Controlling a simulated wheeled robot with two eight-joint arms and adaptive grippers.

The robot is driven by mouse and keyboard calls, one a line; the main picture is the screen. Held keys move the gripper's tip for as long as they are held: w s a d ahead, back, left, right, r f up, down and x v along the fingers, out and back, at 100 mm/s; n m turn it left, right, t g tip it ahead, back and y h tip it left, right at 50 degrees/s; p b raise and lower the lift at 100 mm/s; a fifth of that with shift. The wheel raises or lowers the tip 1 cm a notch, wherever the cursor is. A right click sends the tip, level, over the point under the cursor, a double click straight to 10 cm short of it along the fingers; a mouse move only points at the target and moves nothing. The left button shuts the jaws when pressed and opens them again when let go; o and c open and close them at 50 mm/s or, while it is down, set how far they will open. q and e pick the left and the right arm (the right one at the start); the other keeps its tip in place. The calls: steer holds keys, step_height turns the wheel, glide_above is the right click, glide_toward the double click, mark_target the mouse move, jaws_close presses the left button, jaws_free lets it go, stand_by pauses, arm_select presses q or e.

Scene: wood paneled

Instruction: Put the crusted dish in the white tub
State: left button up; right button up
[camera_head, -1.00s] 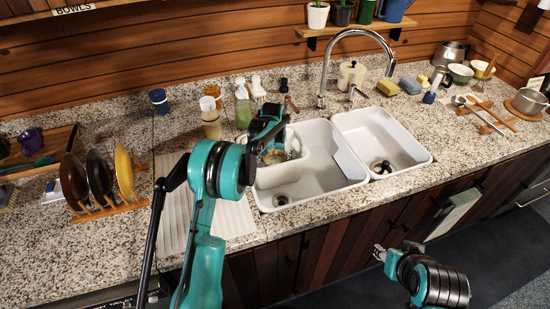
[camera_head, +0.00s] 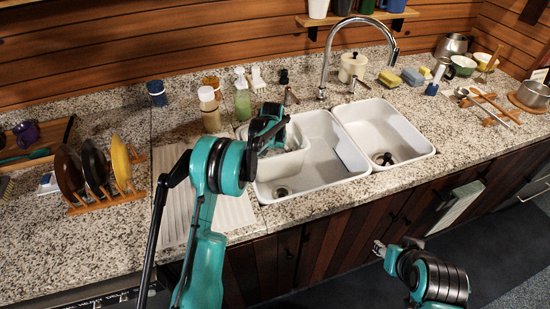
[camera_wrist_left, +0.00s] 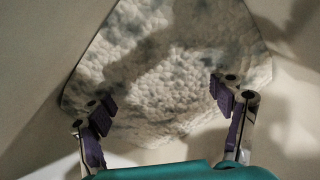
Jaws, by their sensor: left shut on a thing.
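The crusted dish (camera_wrist_left: 165,75) fills the middle of the left wrist view, its angular face covered in a lumpy whitish-grey crust. My left gripper (camera_wrist_left: 163,105) is shut on it, with a purple-padded finger at each side. In the head view my left gripper (camera_head: 278,138) is over the left part of the left sink basin, at the white tub (camera_head: 280,168). The arm and gripper hide the dish there, and I cannot tell how deep it sits in the tub. My right gripper (camera_head: 379,248) hangs in front of the cabinets, away from the counter; its fingers are too small to read.
The double sink (camera_head: 318,172) has a tall faucet (camera_head: 326,70) behind it. Bottles (camera_head: 242,100) stand behind the left basin. A plate rack (camera_head: 108,198) with several plates is at the left. A ribbed drainboard (camera_head: 175,185) lies under my left arm.

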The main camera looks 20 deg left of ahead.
arm_select(q)
steer(key=shift+f, duration=0.2)
steer(key=o, duration=1.3)
steer(key=shift+c, duration=0.2)
step_height(320, 180, up, 12)
steer(key=s, duration=0.1)
steer(key=shift+s, duration=0.2)
